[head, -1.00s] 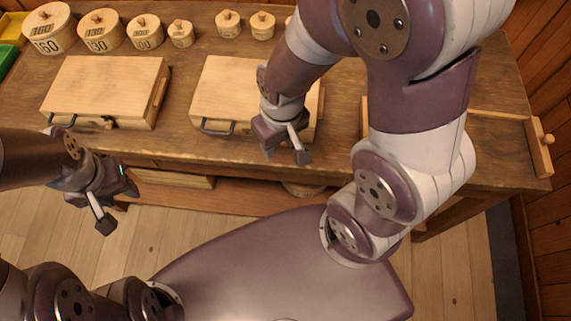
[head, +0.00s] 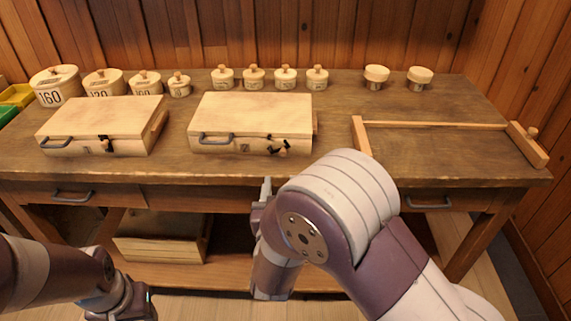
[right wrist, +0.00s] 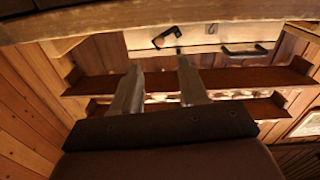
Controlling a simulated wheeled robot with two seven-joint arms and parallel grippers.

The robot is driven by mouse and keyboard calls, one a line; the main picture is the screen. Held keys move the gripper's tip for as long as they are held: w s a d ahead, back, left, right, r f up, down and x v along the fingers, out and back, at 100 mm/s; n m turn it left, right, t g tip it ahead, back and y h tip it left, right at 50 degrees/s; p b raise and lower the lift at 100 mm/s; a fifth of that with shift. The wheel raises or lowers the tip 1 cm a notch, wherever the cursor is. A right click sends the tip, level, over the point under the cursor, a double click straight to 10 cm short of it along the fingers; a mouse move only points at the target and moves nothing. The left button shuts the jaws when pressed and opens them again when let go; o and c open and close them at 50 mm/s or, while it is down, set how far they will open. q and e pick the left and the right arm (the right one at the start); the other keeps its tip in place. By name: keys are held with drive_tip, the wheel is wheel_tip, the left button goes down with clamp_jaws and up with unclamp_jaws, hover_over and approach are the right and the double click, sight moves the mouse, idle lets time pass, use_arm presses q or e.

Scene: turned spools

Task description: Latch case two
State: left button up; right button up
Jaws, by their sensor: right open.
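Two pale wooden cases with closed lids stand on the workbench in the head view: the left case (head: 100,118) and the right case (head: 250,115). Each has a grey handle and small black latch parts on its front. The right case's latch (head: 278,147) sits right of its handle (head: 217,139); its fastening is too small to tell. The number plates are unreadable. My right gripper (head: 266,190) is below and in front of the right case, apart from it. In the right wrist view its two fingers (right wrist: 158,88) are apart and empty. My left gripper (head: 132,302) is low left, partly cut off.
Several lidded round boxes (head: 253,77) line the back of the workbench (head: 340,160). A low wooden frame (head: 440,125) lies at the right. A wooden box (head: 160,240) sits on the shelf below. Bench space between right case and frame is clear.

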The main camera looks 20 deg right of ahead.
sight(283, 154)
drive_tip(key=x, duration=0.9)
drive_tip(key=shift+w+d+f, duration=0.1)
drive_tip(key=shift+w, duration=0.25)
clamp_jaws()
